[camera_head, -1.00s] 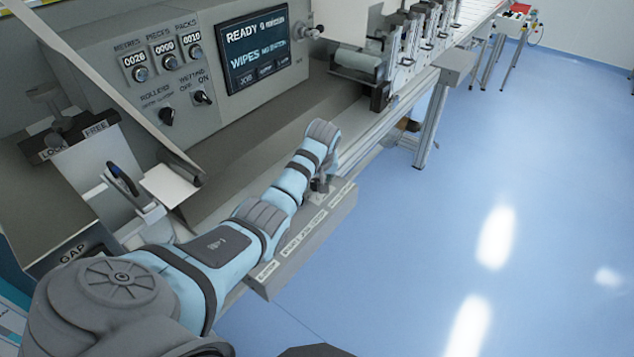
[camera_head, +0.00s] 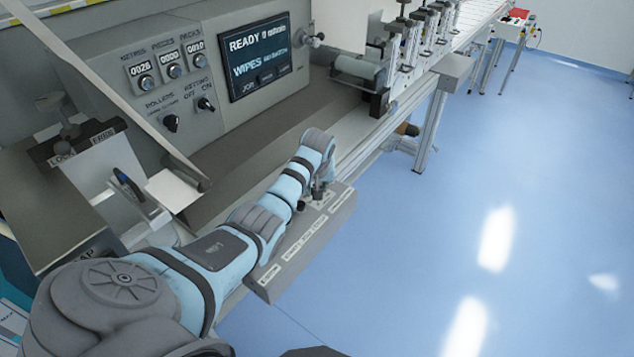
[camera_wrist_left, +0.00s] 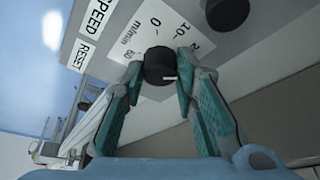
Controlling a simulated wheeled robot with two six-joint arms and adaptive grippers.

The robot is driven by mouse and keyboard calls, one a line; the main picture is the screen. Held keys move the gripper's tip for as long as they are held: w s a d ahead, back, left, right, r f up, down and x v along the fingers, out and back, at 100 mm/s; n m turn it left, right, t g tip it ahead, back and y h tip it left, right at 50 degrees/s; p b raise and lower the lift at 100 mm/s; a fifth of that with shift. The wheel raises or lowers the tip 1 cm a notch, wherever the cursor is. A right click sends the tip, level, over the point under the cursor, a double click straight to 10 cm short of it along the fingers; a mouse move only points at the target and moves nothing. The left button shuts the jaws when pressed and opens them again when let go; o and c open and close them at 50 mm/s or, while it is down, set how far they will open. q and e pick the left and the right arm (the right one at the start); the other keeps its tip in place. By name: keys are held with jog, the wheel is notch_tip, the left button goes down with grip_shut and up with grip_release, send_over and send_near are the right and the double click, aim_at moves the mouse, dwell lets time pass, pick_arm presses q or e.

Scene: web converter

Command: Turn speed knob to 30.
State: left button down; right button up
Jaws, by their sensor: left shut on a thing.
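In the left wrist view, the round black speed knob (camera_wrist_left: 158,63) sits on a white dial plate (camera_wrist_left: 143,38) marked m/min, near a SPEED label (camera_wrist_left: 95,17). Numbers 0, 10 and 20 show; another at the left is hard to read. The knob's white pointer line is toward its lower right; the number it faces is hidden or unclear. My left gripper (camera_wrist_left: 158,77) is shut on the knob, a teal-padded finger on each side. In the head view, my left gripper (camera_head: 318,192) is small at the front control box (camera_head: 300,245). My right gripper is out of view.
A RESET label (camera_wrist_left: 83,53) is beside the dial. Behind my arm is the machine cabinet with a screen (camera_head: 262,60) reading READY, and a rollers knob (camera_head: 171,123). The blue floor (camera_head: 520,180) at right is clear.

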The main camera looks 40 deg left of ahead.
pick_arm(q)
jog(key=shift+r+m+h+p, duration=0.3)
jog(key=shift+m+p, duration=0.4)
jog(key=shift+p, duration=0.1)
jog(key=shift+s+a+f+m+h+p, duration=0.15)
jog(key=shift+m+h+p, duration=0.15)
jog(key=shift+m+p, duration=0.5)
jog(key=shift+m+t+h, duration=0.3)
jog(key=shift+m+t, duration=0.1)
jog(key=shift+m, duration=0.5)
jog(key=shift+f+m+h, duration=0.1)
jog(key=shift+m+h, duration=0.4)
jog(key=shift+m, duration=0.9)
jog(key=c, duration=1.3)
grip_release()
